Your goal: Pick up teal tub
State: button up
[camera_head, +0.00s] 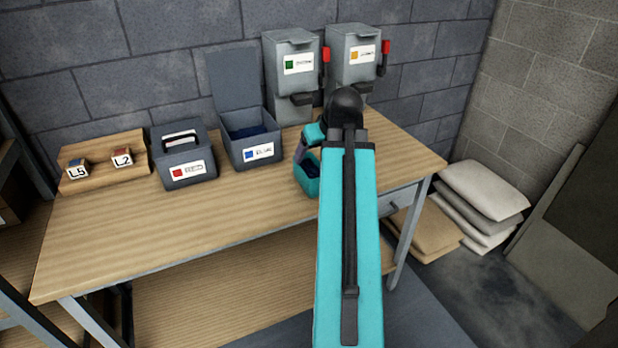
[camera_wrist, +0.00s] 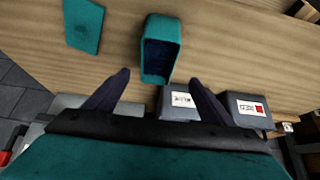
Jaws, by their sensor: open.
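The teal tub (camera_head: 303,182) stands on the workbench, right of the open grey box, with its right side hidden behind my arm in the head view. In the wrist view the teal tub (camera_wrist: 158,24) is open, with a dark blue inside. My gripper (camera_wrist: 159,77) is open, with its two dark fingers spread apart. The tub's near end shows between the fingertips; I cannot tell how far above it they are. In the head view my arm hides most of the gripper.
A flat teal piece (camera_wrist: 84,26) lies left of the tub in the wrist view. An open blue-label box (camera_head: 252,150), a closed red-label box (camera_head: 184,163) and two grey dispensers (camera_head: 290,85) (camera_head: 353,60) stand behind or left. The bench front (camera_head: 190,225) is clear.

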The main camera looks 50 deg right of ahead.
jog(key=shift+d+f, duration=0.15)
jog(key=shift+d, duration=0.05)
jog(key=p, duration=0.1)
send_near(307, 169)
jog(key=shift+s+a+f, duration=0.15)
jog(key=shift+s+a, duration=0.05)
jog(key=shift+a, duration=0.45)
jog(key=shift+s+a+f, duration=0.15)
jog(key=shift+s+a, duration=0.1)
jog(key=shift+a, duration=0.35)
jog(key=shift+p+x, duration=0.7)
jog(key=shift+x, duration=1.9)
jog(key=shift+w, duration=0.1)
